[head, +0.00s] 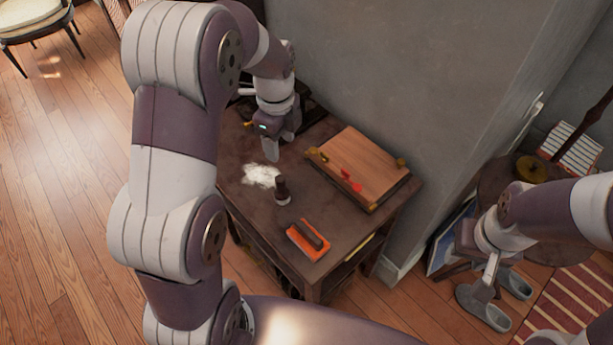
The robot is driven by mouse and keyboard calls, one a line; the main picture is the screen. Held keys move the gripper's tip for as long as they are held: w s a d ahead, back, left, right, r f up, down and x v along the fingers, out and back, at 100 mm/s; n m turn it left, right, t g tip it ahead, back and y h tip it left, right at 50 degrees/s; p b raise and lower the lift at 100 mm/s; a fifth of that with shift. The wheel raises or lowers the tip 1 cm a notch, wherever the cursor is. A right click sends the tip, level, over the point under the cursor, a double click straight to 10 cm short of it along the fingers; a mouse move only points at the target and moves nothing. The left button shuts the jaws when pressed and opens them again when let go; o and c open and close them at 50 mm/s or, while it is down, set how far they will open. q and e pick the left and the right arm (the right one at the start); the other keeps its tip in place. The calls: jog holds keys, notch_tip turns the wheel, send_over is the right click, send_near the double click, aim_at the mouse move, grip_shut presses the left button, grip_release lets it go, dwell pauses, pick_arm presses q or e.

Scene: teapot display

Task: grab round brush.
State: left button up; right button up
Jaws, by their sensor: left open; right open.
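The round brush (282,188) stands upright on the dark wooden table, with a dark handle on top and a paler lower end. My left gripper (276,150) is open and empty above the back of the table. It is behind the round brush in the picture and apart from it. Its fingers are small and seen partly edge-on. My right gripper (492,288) is open and empty at the lower right, off the table's right side and far from the brush.
The table (240,150) also holds white powder (261,175), an orange-red block with a dark handle (308,240), and a wooden board (360,163) with red items on it. A grey wall (400,80) rises behind. A round side table (500,178) stands at the right.

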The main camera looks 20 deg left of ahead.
aim_at(280, 179)
pick_arm(q)
jog(key=shift+s+a+f+m, duration=0.35)
jog(key=shift+f+m, duration=0.15)
jog(key=shift+f, duration=0.05)
jog(key=shift+s+a+f+m, duration=0.3)
jog(key=shift+s+f+m, duration=0.05)
jog(key=shift+f+m, duration=0.2)
jog(key=f, duration=0.6)
jog(key=d+f, duration=0.1)
jog(key=f, duration=0.3)
jog(key=shift+s, duration=0.25)
jog(key=shift+w+f, duration=0.1)
jog(key=shift+f, duration=0.2)
grip_shut()
